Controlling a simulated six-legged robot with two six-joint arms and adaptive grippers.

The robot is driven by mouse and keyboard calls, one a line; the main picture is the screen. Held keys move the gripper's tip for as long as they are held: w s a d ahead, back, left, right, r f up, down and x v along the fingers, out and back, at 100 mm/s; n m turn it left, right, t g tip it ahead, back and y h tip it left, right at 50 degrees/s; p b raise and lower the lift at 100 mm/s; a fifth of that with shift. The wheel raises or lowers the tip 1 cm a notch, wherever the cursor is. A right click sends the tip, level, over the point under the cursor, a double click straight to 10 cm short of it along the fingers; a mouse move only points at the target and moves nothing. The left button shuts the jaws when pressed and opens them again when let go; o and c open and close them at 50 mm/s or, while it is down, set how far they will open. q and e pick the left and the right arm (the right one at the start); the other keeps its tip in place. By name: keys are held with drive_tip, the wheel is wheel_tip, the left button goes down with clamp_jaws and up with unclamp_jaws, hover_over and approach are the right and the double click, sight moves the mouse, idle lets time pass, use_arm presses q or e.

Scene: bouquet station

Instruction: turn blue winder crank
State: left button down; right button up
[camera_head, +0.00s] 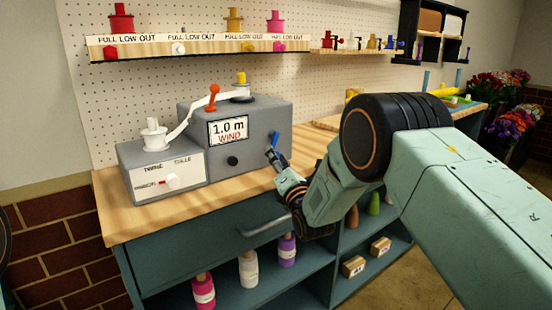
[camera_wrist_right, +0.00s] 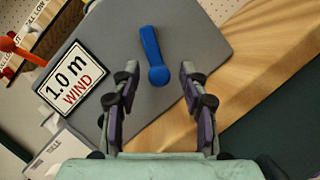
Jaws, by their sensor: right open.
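The blue winder crank (camera_wrist_right: 153,57) sticks out from the front of the grey winder box (camera_head: 260,108). In the head view the crank (camera_head: 275,140) shows small, just beyond the right gripper's tips. The box carries a display (camera_head: 228,130) that reads "1.0 m WIND", which also shows in the right wrist view (camera_wrist_right: 74,80). My right gripper (camera_head: 279,165) is in front of the crank. In the right wrist view its fingers (camera_wrist_right: 157,88) are open, with the crank's knob between and a little ahead of them, apart from both. My left gripper is not in view.
A smaller grey box (camera_head: 160,165) labelled twine and tulle stands to the left, with a white ribbon running to an orange-tipped post (camera_head: 212,97). The wooden counter (camera_head: 130,218) has free room in front. A drawer handle (camera_head: 265,228) sticks out below the counter.

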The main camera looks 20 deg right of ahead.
drive_tip(key=shift+w+r, duration=0.25)
drive_tip(key=shift+w, duration=0.3)
drive_tip(key=shift+c, duration=0.2)
clamp_jaws()
